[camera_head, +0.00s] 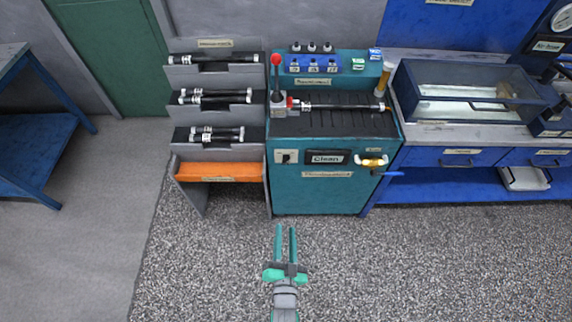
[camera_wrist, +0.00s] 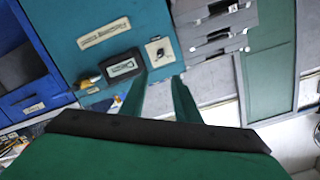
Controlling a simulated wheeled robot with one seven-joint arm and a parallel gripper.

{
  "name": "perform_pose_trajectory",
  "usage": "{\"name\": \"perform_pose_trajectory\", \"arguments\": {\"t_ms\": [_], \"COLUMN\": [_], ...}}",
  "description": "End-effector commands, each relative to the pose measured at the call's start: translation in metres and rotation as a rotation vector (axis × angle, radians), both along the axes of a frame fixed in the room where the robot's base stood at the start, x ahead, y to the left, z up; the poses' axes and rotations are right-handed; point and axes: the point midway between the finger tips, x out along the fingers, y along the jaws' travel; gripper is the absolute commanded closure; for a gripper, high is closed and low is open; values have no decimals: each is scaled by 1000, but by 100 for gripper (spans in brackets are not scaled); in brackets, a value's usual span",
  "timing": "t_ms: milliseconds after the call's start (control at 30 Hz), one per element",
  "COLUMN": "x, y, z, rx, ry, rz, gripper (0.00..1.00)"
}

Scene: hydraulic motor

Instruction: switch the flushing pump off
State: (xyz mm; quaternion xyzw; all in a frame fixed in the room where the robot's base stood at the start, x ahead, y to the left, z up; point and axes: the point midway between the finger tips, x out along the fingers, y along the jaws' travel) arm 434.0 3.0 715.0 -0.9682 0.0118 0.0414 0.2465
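A teal cabinet (camera_head: 318,197) stands against the wall with a small knob switch (camera_head: 286,157) on a pale plate at the left of its front. Beside the switch is a dark display reading "Clean" (camera_head: 326,158). In the wrist view the switch (camera_wrist: 158,52) sits beyond the fingertips, next to the display (camera_wrist: 123,67). No label naming the flushing pump is readable. My gripper (camera_head: 285,230) is in front of the cabinet, over the speckled floor, apart from the switch. Its two green fingers (camera_wrist: 158,85) are parted with nothing between them.
A red-knobbed lever (camera_head: 276,62) and a black hose (camera_head: 345,107) are on the cabinet top. A hose rack (camera_head: 217,123) with an orange shelf adjoins on the left, a blue bench (camera_head: 435,158) on the right.

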Motion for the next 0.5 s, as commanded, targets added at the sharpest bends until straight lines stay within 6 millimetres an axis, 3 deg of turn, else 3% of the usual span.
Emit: {"name": "perform_pose_trajectory", "arguments": {"t_ms": [33, 300, 500], "x": [22, 120, 163], "y": [0, -1, -2], "z": [-4, -17, -17], "rx": [30, 196, 270], "ry": [-14, -62, -82], "rz": [-2, -10, -10], "gripper": [71, 71, 71]}}
